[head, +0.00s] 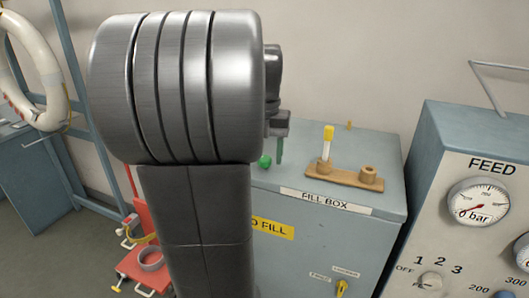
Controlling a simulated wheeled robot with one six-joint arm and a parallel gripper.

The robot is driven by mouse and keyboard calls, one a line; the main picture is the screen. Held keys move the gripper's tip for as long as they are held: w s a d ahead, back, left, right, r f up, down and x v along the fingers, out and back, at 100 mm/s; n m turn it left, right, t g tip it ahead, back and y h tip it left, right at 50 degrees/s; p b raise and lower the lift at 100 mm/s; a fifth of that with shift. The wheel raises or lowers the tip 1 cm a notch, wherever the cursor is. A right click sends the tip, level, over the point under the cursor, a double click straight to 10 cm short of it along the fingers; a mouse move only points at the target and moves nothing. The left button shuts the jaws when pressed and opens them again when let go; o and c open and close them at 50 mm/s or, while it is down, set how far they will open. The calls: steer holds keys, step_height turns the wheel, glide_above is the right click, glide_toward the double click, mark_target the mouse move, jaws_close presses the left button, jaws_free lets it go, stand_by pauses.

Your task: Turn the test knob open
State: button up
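No knob in the head view carries a label that I can read as "test". A small yellow knob (341,288) sits low on the front of the blue-grey fill box (385,225), at the bottom edge of the picture. Two small labels above it are too small to read. My gripper (279,135) is mostly hidden behind my large grey arm. Its visible part is above the left part of the box top, well above and left of the yellow knob. A green upright piece shows just below it, beside a round green knob (264,161). I cannot tell whether they touch.
A wooden holder (345,178) with a yellow-topped tube (327,143) stands on the box. The feed panel (450,175), with gauges and a grey selector knob (429,282), stands at right. A red stand (135,268) and a hanging white ring (40,75) are at left.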

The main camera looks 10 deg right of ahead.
step_height(320, 180, up, 14)
steer(key=shift+f+b, duration=0.15)
steer(key=shift+b, duration=0.2)
stand_by(0.4)
step_height(320, 180, down, 14)
steer(key=shift+r+p, duration=0.1)
steer(key=shift+p, duration=0.25)
stand_by(0.5)
